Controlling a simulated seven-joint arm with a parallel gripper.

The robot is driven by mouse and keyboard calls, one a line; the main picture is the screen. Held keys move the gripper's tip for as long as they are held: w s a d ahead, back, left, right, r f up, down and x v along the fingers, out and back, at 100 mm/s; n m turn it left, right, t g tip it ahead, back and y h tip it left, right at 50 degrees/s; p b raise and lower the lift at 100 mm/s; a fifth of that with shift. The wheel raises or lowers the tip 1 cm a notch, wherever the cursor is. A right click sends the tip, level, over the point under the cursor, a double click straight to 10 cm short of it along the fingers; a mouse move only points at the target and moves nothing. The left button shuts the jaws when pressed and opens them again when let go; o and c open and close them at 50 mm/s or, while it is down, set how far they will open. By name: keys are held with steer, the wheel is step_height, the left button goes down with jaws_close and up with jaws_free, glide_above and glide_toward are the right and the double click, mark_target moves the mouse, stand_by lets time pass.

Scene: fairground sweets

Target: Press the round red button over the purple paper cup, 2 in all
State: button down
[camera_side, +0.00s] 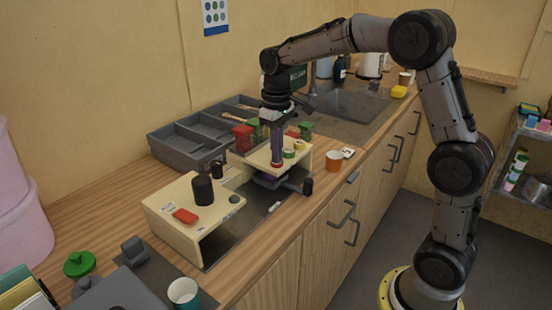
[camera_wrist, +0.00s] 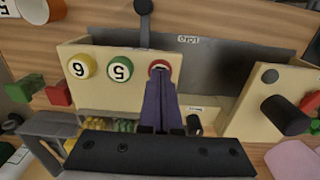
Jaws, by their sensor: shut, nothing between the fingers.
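The round red button (camera_wrist: 160,65) is on the cream panel, at the end of a row with a green-ringed button and a yellow one. In the side view, red (camera_side: 276,165) shows at the tip of my gripper (camera_side: 276,160). My gripper's fingers, long and purple-grey, are shut and empty. In the wrist view, the fingertips (camera_wrist: 160,77) overlap the red button's near edge. They look at or touching it; I cannot tell whether it is pushed in.
The green-ringed button (camera_wrist: 120,68) and yellow-ringed button (camera_wrist: 82,66) sit close beside the red one. A black cylinder (camera_side: 203,189) and red block (camera_side: 185,216) are on the cream unit's nearer part. An orange cup (camera_side: 334,160) stands to the right; a grey tray (camera_side: 162,150) lies behind.

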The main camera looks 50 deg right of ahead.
steer(key=shift+r, duration=1.15)
steer(key=shift+f, duration=0.1)
steer(key=shift+f, duration=1.1)
steer(key=shift+r, duration=1.2)
steer(key=shift+r, duration=2.5)
